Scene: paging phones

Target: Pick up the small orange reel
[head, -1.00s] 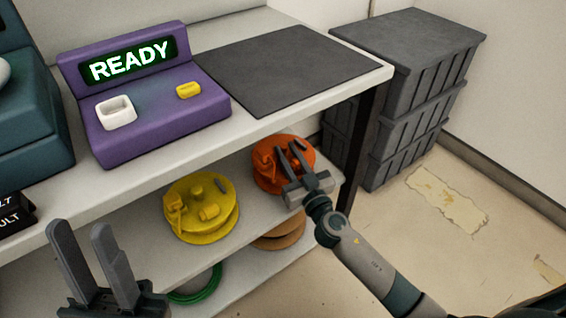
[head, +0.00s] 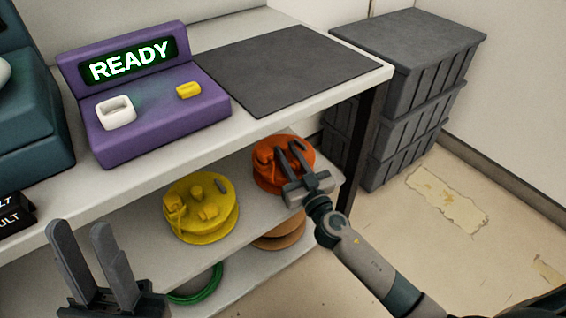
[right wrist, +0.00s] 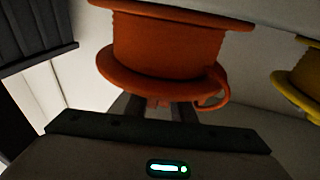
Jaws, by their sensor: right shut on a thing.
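The small orange reel (head: 266,162) is at the right end of the upper shelf under the counter, and also fills the top of the right wrist view (right wrist: 170,40). My right gripper (head: 288,151) reaches it from the front right and is shut on it. The fingers hide part of the reel's front face. I cannot tell whether the reel is clear of the shelf. My left gripper (head: 77,228) is open and empty, at the lower left in front of the counter.
A yellow reel (head: 213,228) stands left of the orange one on the same shelf. A tan reel (head: 283,240) and a green coil (head: 200,289) lie below. A purple READY console (head: 165,118) is on the counter. Stacked grey crates (head: 415,90) stand at right.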

